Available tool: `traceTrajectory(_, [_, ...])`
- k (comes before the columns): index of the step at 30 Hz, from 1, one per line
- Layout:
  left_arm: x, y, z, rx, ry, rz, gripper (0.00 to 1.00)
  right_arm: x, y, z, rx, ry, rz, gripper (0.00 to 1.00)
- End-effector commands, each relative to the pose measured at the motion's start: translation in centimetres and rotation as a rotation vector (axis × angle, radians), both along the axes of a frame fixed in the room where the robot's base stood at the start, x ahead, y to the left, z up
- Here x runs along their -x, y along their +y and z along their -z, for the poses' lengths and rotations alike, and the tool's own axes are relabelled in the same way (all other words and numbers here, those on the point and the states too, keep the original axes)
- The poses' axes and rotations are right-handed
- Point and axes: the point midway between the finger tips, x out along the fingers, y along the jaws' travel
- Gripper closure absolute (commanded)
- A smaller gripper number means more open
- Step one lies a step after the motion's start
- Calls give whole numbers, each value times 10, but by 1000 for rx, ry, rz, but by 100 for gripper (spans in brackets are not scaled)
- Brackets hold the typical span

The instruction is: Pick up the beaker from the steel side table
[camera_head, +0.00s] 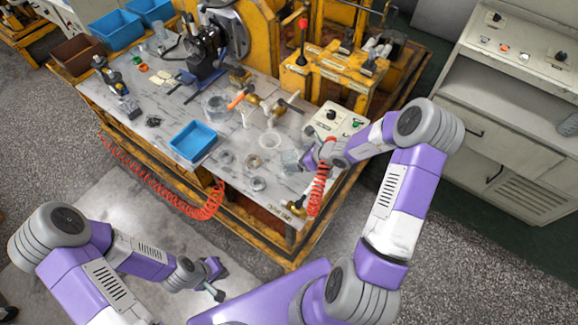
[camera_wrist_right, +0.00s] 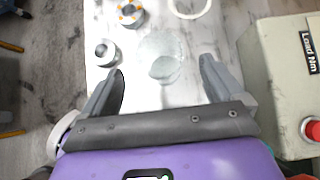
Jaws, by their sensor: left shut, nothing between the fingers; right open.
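A clear glass beaker (camera_wrist_right: 165,66) stands on a pale, marbled bench top (camera_wrist_right: 140,100). In the right wrist view it shows between and just beyond my right gripper's fingertips (camera_wrist_right: 162,68), with a gap on both sides. In the head view the beaker (camera_head: 290,159) is faint, just left of my right gripper (camera_head: 308,157) near the bench's right end. My right gripper is open and empty; its height above the top is hard to judge. My left gripper (camera_head: 216,286) is shut and empty, low in front of the bench, away from the beaker.
A grey control box (camera_wrist_right: 288,85) with a red button stands close right of my right gripper. Metal rings (camera_wrist_right: 130,12) and a white ring (camera_head: 270,140) lie near the beaker. A blue tray (camera_head: 193,141) sits further left. A red coiled hose (camera_head: 318,190) hangs by my right gripper.

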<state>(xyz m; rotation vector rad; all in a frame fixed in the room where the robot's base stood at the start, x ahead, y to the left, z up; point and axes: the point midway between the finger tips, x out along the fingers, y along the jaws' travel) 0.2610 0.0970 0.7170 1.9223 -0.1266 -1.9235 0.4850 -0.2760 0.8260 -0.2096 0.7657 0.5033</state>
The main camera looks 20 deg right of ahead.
Motion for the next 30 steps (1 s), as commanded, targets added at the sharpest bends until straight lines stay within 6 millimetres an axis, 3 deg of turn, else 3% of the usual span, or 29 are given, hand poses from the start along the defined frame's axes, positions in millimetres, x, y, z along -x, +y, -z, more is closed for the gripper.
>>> traceTrajectory(9, [0,0,16,0,-1,0,100,-30,18,37,-2,1,-1,6])
traceTrajectory(20, [0,0,17,0,-1,0,100,-36,22,42,-1,0,-1,6])
traceTrajectory(30, [0,0,17,0,-1,0,100,-36,22,42,-1,0,-1,56])
